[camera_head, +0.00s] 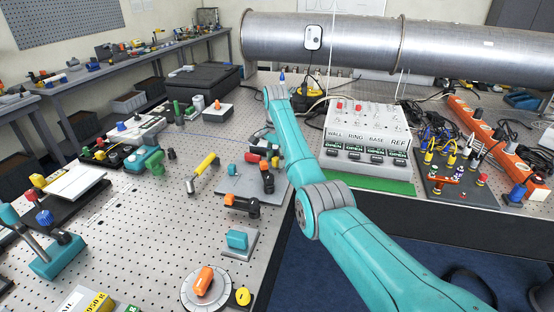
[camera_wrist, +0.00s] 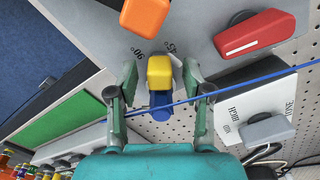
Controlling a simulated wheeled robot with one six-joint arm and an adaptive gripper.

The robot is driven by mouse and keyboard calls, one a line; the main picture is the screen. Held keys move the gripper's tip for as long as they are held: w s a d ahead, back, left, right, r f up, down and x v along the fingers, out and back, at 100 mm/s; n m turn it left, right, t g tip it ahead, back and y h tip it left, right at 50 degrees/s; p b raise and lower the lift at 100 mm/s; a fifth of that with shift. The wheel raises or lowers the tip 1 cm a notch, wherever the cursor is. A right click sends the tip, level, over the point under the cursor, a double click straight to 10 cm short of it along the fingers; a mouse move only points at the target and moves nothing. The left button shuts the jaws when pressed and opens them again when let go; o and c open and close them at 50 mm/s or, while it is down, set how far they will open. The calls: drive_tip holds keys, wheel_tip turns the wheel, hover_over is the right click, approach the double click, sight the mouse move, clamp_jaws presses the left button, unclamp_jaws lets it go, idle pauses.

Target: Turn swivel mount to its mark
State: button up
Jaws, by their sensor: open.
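What looks like the swivel mount is a small piece with a yellow block (camera_wrist: 160,72) and a blue part (camera_wrist: 160,105), in the wrist view. It stands over a grey plate (camera_wrist: 195,30) with angle figures, one reading 90, printed beside its far end. My gripper (camera_wrist: 159,80) is open, with one finger on each side of the piece. Gaps show on both sides, so the fingers look apart from it. In the head view my arm (camera_head: 290,150) reaches over the table and the gripper end is mostly hidden behind it; I cannot pick out the mount there.
An orange block (camera_wrist: 145,14) and a red handle (camera_wrist: 254,33) are close to the gripper. A thin blue line (camera_wrist: 250,80) crosses the wrist view. A white switch box (camera_head: 367,135) stands right of my arm. A dial with an orange knob (camera_head: 204,281) is at the front.

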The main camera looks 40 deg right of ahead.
drive_tip(key=shift+f, duration=0.2)
clamp_jaws()
drive_tip(key=shift+s+n, duration=0.15)
drive_tip(key=shift+n, duration=0.35)
drive_tip(key=shift+s+d+n, duration=0.15)
drive_tip(key=shift+s+n, duration=0.15)
drive_tip(key=shift+n, duration=0.8)
drive_tip(key=shift+s+d+n, duration=0.1)
drive_tip(key=shift+s+n, duration=0.2)
drive_tip(key=shift+n, duration=0.8)
drive_tip(key=shift+s+d+n, duration=0.1)
drive_tip(key=shift+n, duration=0.3)
